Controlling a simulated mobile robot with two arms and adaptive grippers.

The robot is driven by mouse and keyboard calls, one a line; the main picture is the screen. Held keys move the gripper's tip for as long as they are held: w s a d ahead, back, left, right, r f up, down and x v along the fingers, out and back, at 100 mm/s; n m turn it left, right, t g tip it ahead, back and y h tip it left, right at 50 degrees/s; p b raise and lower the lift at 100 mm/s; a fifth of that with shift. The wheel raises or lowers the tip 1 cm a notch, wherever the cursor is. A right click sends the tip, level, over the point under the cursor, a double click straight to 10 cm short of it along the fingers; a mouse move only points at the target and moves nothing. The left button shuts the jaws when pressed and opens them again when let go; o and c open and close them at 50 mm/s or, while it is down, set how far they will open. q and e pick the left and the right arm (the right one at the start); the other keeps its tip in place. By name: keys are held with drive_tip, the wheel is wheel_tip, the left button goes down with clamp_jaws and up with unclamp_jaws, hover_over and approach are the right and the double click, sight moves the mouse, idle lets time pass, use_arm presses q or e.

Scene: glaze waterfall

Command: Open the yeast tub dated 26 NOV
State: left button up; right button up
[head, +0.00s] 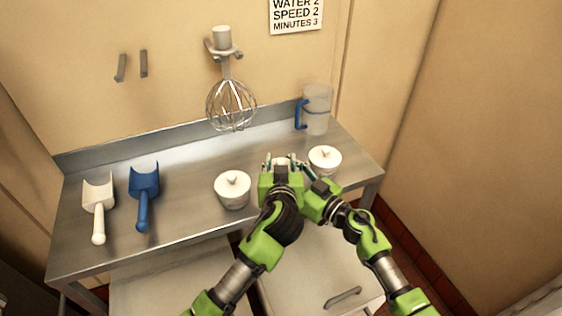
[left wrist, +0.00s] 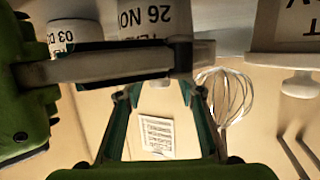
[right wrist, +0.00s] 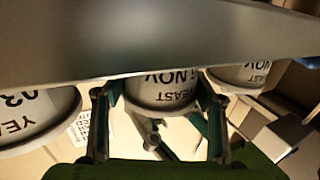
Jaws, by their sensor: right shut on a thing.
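The white yeast tub dated 26 NOV shows in the left wrist view (left wrist: 155,22), upside down, and in the right wrist view (right wrist: 165,88). In the head view my grippers mostly hide it. My right gripper (right wrist: 157,100) is shut on the tub's body, one finger on each side. My left gripper (head: 283,161) is over the tub; in the left wrist view its fingers (left wrist: 162,95) are apart, with the lid's small knob between them, and I see no contact. A lidded tub dated 03 D… (right wrist: 35,118) and a lidded NOV tub (right wrist: 243,76) stand on either side.
On the steel bench (head: 190,225) lie a white scoop (head: 98,205) and a blue scoop (head: 144,190) at left. A jug with a blue handle (head: 318,110) stands at the back right. A wire whisk (head: 231,105) hangs above the bench. The bench is clear between scoops and tubs.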

use_arm(q)
clamp_jaws()
drive_tip(key=shift+r, duration=0.1)
